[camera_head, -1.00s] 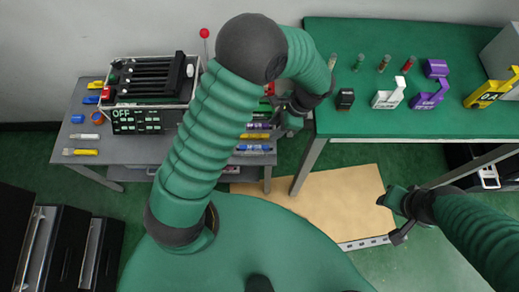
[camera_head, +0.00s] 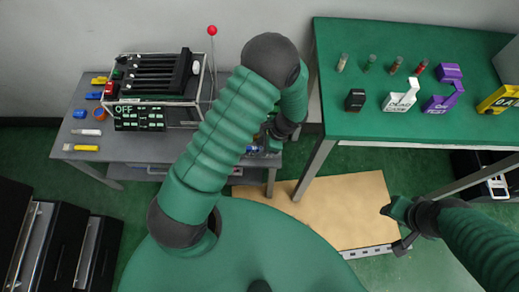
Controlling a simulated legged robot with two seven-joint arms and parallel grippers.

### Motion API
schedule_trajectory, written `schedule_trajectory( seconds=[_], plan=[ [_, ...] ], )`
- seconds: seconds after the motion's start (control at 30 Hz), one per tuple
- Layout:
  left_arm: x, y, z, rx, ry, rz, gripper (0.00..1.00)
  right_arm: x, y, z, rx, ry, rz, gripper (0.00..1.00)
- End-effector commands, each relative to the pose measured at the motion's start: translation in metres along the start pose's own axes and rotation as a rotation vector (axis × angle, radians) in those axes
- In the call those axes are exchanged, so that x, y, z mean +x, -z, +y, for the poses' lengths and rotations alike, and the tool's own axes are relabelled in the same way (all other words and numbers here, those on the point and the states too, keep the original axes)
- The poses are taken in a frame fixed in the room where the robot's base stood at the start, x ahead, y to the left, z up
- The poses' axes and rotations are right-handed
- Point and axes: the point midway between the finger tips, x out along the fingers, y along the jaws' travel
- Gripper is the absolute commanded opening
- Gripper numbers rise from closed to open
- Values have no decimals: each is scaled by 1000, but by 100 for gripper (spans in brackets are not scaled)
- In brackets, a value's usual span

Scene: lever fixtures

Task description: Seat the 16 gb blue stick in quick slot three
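A slotted rack (camera_head: 155,75) with several dark bars across its top stands on the left grey table. Its black front panel (camera_head: 138,117) reads "OFF"; slot numbers are too small to read. My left gripper (camera_head: 265,141) is low over the right end of that table, partly hidden behind my own arm. A bit of blue (camera_head: 250,149) shows beside it, possibly a blue stick; its label cannot be read, and I cannot tell if the gripper touches it. Whether the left fingers are open is unclear. My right gripper (camera_head: 394,228) is open and empty over the floor at right.
The grey table (camera_head: 110,146) also bears yellow, blue and white small items on its left. A red-tipped lever (camera_head: 212,31) stands behind the rack. The green table (camera_head: 400,120) holds vials, a black block (camera_head: 355,100), and white, purple and yellow holders. A tan board (camera_head: 335,210) lies on the floor.

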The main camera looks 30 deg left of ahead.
Motion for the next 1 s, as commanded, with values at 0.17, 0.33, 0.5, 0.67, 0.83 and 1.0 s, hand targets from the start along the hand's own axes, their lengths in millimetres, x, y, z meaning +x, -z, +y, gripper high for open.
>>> schedule_trajectory(
  seconds=[0.17,0.33,0.5,0.67,0.83,1.0],
  plan=[
    [0,0,0,-1,0,-1,39,0,0,0,0,0,0,39],
    [0,0,0,-1,-1,-1,16,0,0,0,0,0,0,39],
    [0,0,0,-1,0,-1,0,0,0,0,0,0,0,39],
    [-1,0,0,-1,0,-1,0,0,0,0,0,0,0,39],
    [-1,0,0,-1,0,-1,0,0,0,0,0,0,0,39],
    [-21,-7,-1,-4,2,2,0,-7,2,0,0,0,0,39]
  ],
)
